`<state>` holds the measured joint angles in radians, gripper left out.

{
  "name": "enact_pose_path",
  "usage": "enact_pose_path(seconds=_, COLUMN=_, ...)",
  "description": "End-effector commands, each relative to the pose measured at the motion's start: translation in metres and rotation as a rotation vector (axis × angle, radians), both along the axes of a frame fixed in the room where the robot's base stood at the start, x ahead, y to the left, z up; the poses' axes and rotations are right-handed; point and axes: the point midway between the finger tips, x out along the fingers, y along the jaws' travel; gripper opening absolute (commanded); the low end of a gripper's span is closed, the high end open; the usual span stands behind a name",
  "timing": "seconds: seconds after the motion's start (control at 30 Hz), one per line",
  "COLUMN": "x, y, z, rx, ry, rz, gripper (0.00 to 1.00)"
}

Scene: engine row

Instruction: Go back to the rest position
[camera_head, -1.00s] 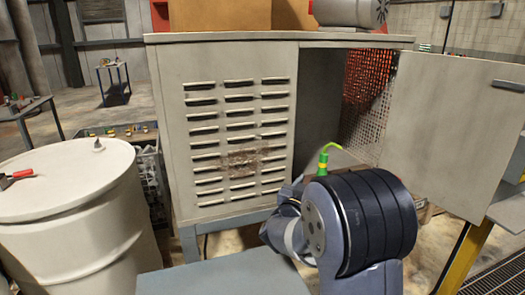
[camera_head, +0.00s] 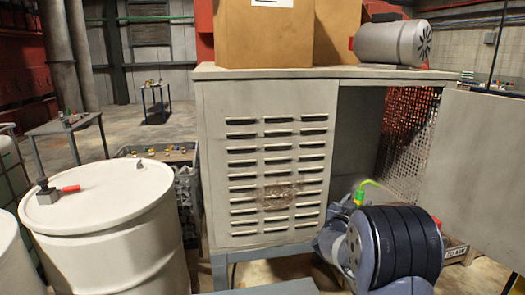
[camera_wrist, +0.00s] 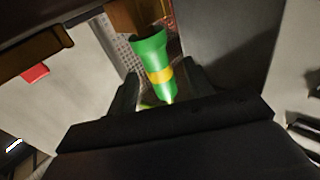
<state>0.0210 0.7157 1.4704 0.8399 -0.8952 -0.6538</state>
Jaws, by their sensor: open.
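My gripper (camera_wrist: 158,84) is open in the wrist view, with a dark finger on each side of a green piece with a yellow band (camera_wrist: 150,50). I cannot tell whether the fingers touch it. In the head view the green and yellow piece (camera_head: 362,191) shows just above my arm, with a bright green curved end. My arm hides the gripper there. The arm is in front of the open right side of a grey cabinet (camera_head: 215,150).
The cabinet's door (camera_head: 475,180) stands open at the right. A cardboard box (camera_head: 262,40) and a grey motor (camera_head: 390,43) sit on top. A white drum (camera_head: 105,235) stands at the left, with a crate (camera_head: 185,185) behind it. Floor is open farther back left.

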Motion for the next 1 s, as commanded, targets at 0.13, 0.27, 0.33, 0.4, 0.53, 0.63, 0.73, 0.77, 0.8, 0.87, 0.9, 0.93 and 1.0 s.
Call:
enact_pose_path(seconds=0.13, x=0.0, y=0.0, z=-0.001, rx=0.0, ry=0.0, rz=0.0, gripper=0.49)
enact_pose_path(seconds=0.27, x=0.0, y=0.0, z=-0.005, rx=0.0, ry=0.0, rz=0.0, gripper=0.49)
enact_pose_path(seconds=0.33, x=0.0, y=0.0, z=-0.009, rx=0.0, ry=0.0, rz=0.0, gripper=0.49)
enact_pose_path(seconds=0.4, x=-0.006, y=0.005, z=-0.009, rx=0.0, ry=-0.001, rz=0.002, gripper=0.49)
enact_pose_path(seconds=0.53, x=-0.021, y=0.017, z=-0.01, rx=0.0, ry=-0.001, rz=0.003, gripper=0.49)
enact_pose_path(seconds=0.63, x=-0.036, y=0.028, z=-0.012, rx=0.0, ry=-0.001, rz=0.002, gripper=0.49)
enact_pose_path(seconds=0.73, x=-0.052, y=0.04, z=-0.013, rx=0.0, ry=-0.001, rz=0.003, gripper=0.49)
enact_pose_path(seconds=0.77, x=-0.057, y=0.044, z=-0.014, rx=0.001, ry=0.0, rz=0.003, gripper=0.49)
enact_pose_path(seconds=0.8, x=-0.063, y=0.049, z=-0.014, rx=0.0, ry=-0.001, rz=0.003, gripper=0.49)
enact_pose_path(seconds=0.87, x=-0.073, y=0.056, z=-0.015, rx=0.0, ry=-0.001, rz=0.004, gripper=0.49)
enact_pose_path(seconds=0.9, x=-0.079, y=0.061, z=-0.015, rx=0.0, ry=-0.001, rz=0.003, gripper=0.49)
enact_pose_path(seconds=0.93, x=-0.084, y=0.064, z=-0.016, rx=-0.001, ry=-0.001, rz=0.003, gripper=0.49)
enact_pose_path(seconds=1.0, x=-0.079, y=0.059, z=-0.012, rx=-0.001, ry=0.0, rz=-0.003, gripper=0.49)
